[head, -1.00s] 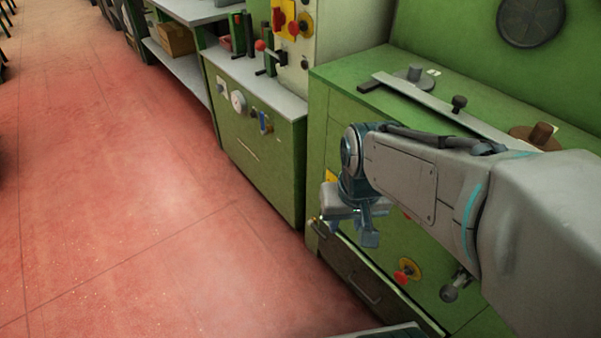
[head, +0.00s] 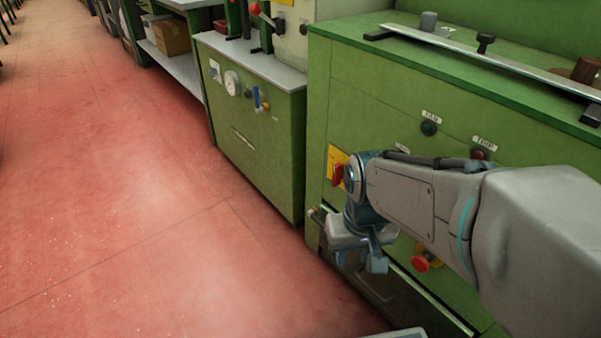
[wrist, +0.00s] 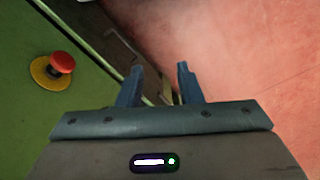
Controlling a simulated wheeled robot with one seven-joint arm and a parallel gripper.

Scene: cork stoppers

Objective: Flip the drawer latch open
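The dark drawer (head: 402,301) is low in the front of the green cabinet, partly hidden by my arm and gripper in the head view. Its front also shows in the wrist view (wrist: 112,36), beyond the fingers and to the left. My gripper (head: 358,262) hangs in front of the cabinet, just above the drawer. In the wrist view the two fingers (wrist: 160,75) are apart with nothing held. A small pale metal piece (wrist: 166,92) shows between the fingers near the drawer edge; I cannot tell if it is the latch or whether the fingers touch it.
A red emergency button (head: 421,263) sticks out beside my gripper and also shows in the wrist view (wrist: 62,63). A red switch on a yellow plate (head: 337,172) is above. A small brass knob (head: 316,214) is at the cabinet's left edge. Red floor (head: 150,230) lies open left.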

